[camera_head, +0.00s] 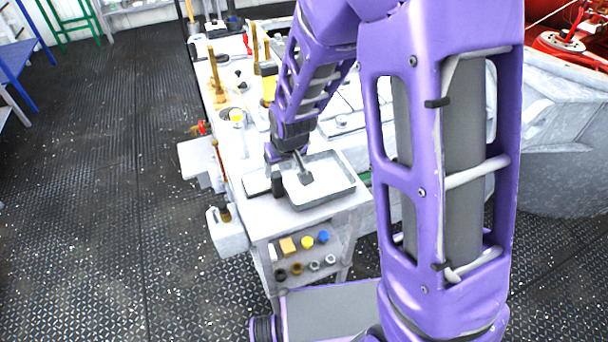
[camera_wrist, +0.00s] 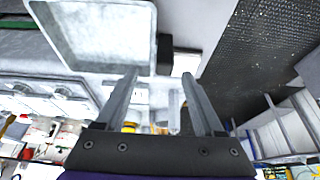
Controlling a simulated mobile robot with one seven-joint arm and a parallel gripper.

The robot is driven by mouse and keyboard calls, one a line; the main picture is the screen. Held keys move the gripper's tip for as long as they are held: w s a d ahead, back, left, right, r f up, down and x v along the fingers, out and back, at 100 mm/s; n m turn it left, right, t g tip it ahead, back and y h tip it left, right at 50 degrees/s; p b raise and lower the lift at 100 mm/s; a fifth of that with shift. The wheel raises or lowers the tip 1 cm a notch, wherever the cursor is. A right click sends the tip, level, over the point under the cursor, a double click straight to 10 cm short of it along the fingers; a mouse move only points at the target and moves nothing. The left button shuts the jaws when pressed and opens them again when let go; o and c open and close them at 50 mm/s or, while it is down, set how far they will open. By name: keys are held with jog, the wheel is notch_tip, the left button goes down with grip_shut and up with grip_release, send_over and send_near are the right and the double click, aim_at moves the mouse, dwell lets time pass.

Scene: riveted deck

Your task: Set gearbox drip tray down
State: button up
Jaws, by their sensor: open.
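The gearbox drip tray (camera_head: 338,184) is a shallow grey metal tray with raised walls. It rests level on the front end of the white workbench (camera_head: 262,222). In the wrist view the tray (camera_wrist: 105,38) fills the upper left, with a dark block (camera_wrist: 164,55) at its side edge. My gripper (camera_head: 291,180) is at the tray's left side, one finger showing over the tray's inside. In the wrist view my gripper (camera_wrist: 160,82) has its fingers wide apart with nothing between the tips. Whether a finger touches the tray is unclear.
Bottles and tools stand along the bench's far part, including a yellow-topped one (camera_head: 237,116). Small coloured blocks and rings (camera_head: 308,241) sit on shelves below the tray. A white container (camera_head: 228,235) is at the bench's left side. Dark deck floor (camera_head: 110,180) lies open at left.

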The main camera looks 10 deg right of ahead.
aim_at(276, 174)
jog(key=x, duration=0.4)
jog(key=a+b+x, duration=0.1)
jog(key=x, duration=0.1)
jog(key=shift+w+f, duration=0.1)
jog(key=shift+w, duration=0.2)
grip_shut()
